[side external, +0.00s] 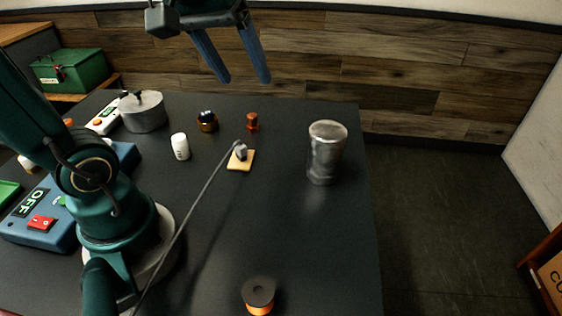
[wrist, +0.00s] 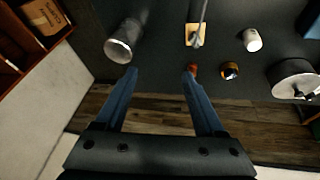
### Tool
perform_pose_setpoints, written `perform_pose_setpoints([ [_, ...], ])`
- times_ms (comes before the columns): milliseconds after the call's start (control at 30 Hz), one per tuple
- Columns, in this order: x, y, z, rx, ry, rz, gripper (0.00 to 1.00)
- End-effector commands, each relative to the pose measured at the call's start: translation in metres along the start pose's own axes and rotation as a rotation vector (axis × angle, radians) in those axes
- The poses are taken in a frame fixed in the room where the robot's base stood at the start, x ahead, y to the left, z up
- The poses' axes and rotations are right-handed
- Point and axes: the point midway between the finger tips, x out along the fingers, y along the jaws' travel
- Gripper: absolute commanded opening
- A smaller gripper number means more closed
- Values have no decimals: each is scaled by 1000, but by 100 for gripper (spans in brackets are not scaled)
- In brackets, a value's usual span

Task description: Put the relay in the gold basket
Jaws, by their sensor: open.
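The small round gold container (side external: 207,124), which looks like the gold basket, stands on the dark table behind the white bottle. Something dark with pale bits shows at its top; I cannot tell what it is. It also shows in the wrist view (wrist: 229,71). No part is clearly readable as the relay. A small reddish-brown piece (side external: 252,122) stands to the basket's right, and in the wrist view (wrist: 192,68) it is by one fingertip. My gripper (side external: 246,81) is open and empty, raised above the table's far side; its blue fingers show in the wrist view (wrist: 160,72).
A metal canister (side external: 326,153) stands at right. A yellow pad (side external: 240,161) carries a grey piece with a cable (side external: 195,205). A white bottle (side external: 180,147), a lidded pot (side external: 143,112) and an orange-and-black spool (side external: 258,296) stand around. The table's front middle is mostly clear.

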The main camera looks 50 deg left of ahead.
Motion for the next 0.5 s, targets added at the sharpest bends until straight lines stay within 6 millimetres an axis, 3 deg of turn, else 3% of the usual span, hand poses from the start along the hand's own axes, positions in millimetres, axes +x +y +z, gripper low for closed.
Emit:
perform_pose_setpoints([
  [33,-3,3,20,80,15,28,71],
  [200,3,1,73,327,52,94,71],
  [333,17,-7,99,458,60,110,71],
  [500,32,-13,109,560,51,102,71],
])
